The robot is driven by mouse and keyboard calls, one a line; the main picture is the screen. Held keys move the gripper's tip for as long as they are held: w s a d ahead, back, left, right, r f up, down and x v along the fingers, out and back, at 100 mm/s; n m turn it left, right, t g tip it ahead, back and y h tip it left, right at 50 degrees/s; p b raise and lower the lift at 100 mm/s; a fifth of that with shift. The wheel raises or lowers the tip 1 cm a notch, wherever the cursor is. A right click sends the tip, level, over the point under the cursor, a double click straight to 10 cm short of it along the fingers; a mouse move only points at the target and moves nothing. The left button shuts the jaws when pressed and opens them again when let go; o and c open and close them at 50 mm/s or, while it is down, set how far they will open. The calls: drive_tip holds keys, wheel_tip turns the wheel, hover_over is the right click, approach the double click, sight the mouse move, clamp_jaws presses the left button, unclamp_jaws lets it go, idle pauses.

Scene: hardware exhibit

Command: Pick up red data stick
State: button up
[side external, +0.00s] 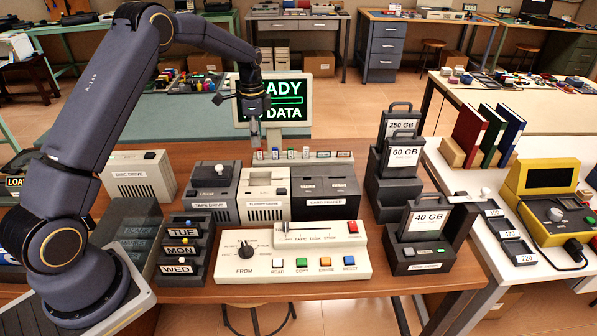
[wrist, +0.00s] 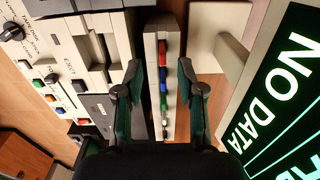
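A pale rack (wrist: 150,30) holds a row of small sticks in the wrist view. The red data stick (wrist: 163,50) is the topmost of the visible sticks there, with blue and green ones below it. My gripper (wrist: 161,72) is open, with one finger on each side of the row, and nothing is between the fingers except the view of the rack below. In the side external view my gripper (side external: 255,132) points down over the left end of the rack (side external: 300,162). The stick beneath it is too small to make out clearly there.
The screen (side external: 290,100) stands close behind the rack. The tape drive (side external: 212,195), floppy drive (side external: 264,195) and card reader (side external: 324,190) stand in front of it. A button panel (side external: 300,255) is nearer the front. Upright data blocks (side external: 395,165) stand to the right.

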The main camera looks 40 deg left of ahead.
sight(260, 149)
drive_tip(key=f, duration=0.5)
drive_tip(key=shift+w+d, duration=0.1)
drive_tip(key=shift+w, duration=0.2)
clamp_jaws()
